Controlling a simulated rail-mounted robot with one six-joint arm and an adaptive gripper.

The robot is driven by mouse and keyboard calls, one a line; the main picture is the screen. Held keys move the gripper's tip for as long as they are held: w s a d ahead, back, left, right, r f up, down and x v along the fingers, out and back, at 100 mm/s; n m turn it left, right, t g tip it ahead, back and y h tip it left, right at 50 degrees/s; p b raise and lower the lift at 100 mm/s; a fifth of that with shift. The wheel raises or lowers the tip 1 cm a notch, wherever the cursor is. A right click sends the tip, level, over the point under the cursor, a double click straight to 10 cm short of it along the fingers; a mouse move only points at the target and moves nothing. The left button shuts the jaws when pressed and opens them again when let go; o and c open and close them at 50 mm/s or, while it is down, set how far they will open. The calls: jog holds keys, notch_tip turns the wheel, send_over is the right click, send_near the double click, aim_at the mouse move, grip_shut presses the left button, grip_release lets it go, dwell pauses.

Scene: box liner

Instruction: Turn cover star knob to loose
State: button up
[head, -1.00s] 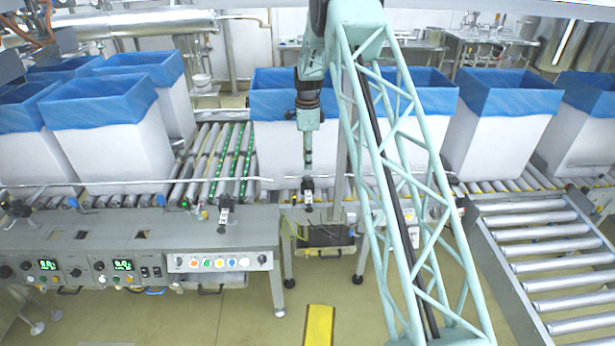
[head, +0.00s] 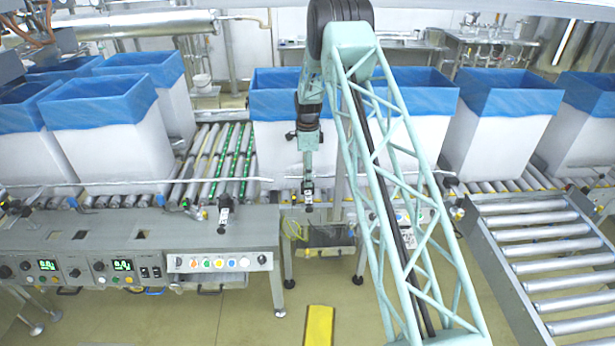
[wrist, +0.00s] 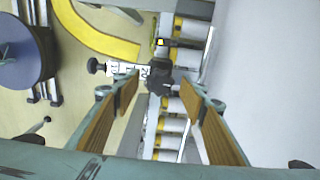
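The dark star knob (wrist: 160,77) is in the upper middle of the wrist view, beside a white bar with dark markings. My gripper (wrist: 160,90) is open, with one tan-padded finger on each side of the knob in the picture. Gaps show between the knob and both pads, and neither finger visibly touches it. In the head view my gripper (head: 308,168) points down at the front edge of the conveyor, just above a small black fitting (head: 308,196). The head view is too small to show the knob's shape or setting.
A second dark knob (wrist: 95,66) sits at the bar's left end. A white wall (wrist: 265,80) stands close on the right in the wrist view. Rollers (wrist: 168,140) lie below. Blue-lined white boxes (head: 105,140) line the conveyor; a control panel (head: 220,262) is at left.

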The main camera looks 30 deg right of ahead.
jog(key=c, duration=0.9)
jog(key=shift+o, duration=0.2)
